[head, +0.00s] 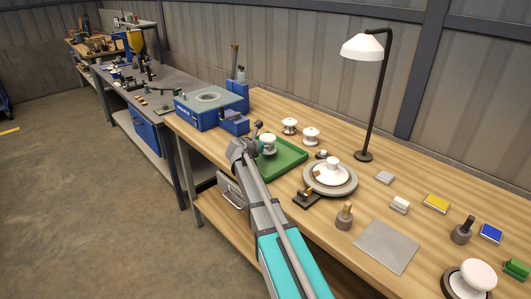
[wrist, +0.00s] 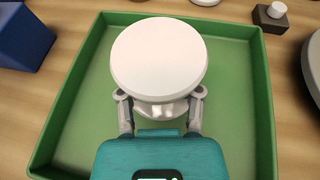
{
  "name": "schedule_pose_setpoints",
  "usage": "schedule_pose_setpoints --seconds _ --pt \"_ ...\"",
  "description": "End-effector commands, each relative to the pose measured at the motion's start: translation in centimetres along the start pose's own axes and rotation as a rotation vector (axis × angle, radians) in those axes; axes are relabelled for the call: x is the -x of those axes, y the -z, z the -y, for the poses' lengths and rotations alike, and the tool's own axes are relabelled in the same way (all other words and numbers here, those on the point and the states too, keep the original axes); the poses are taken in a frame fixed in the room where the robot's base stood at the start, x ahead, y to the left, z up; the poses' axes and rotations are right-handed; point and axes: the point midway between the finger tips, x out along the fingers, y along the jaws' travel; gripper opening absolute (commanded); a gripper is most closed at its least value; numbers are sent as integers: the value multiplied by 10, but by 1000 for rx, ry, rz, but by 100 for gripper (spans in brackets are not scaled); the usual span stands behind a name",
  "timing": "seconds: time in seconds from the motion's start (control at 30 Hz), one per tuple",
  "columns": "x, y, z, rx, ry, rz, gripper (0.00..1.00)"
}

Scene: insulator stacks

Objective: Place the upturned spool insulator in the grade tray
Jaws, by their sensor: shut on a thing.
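My gripper (wrist: 160,112) is shut on a white spool insulator, whose broad round disc (wrist: 158,58) faces up toward the wrist camera. In the head view the spool insulator (head: 269,142) shows at the end of my arm, over the green grade tray (head: 291,158). In the wrist view the tray's rim (wrist: 265,95) surrounds the spool on the left, right and far side. I cannot tell whether the spool touches the tray floor. The tray floor that shows is bare. My gripper's fingertips are partly hidden by the spool.
Two white spools (head: 290,126) (head: 311,136) stand behind the tray. A round turntable (head: 343,181) with a white insulator is to its right. A blue machine (head: 207,104) stands to the left. A lamp (head: 364,100) rises at the back.

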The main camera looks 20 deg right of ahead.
Motion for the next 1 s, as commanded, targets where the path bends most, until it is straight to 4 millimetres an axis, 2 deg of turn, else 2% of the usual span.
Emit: schedule_pose_setpoints --seconds 0.03,0.2,0.8,0.83,1.0 --pt "-3 8 0 1 0 1 0" --pt "-7 18 0 1 0 1 0" --pt "-9 23 1 0 1 1 0" --pt "-9 23 1 0 1 0 49" --pt "-8 22 1 0 1 0 80"
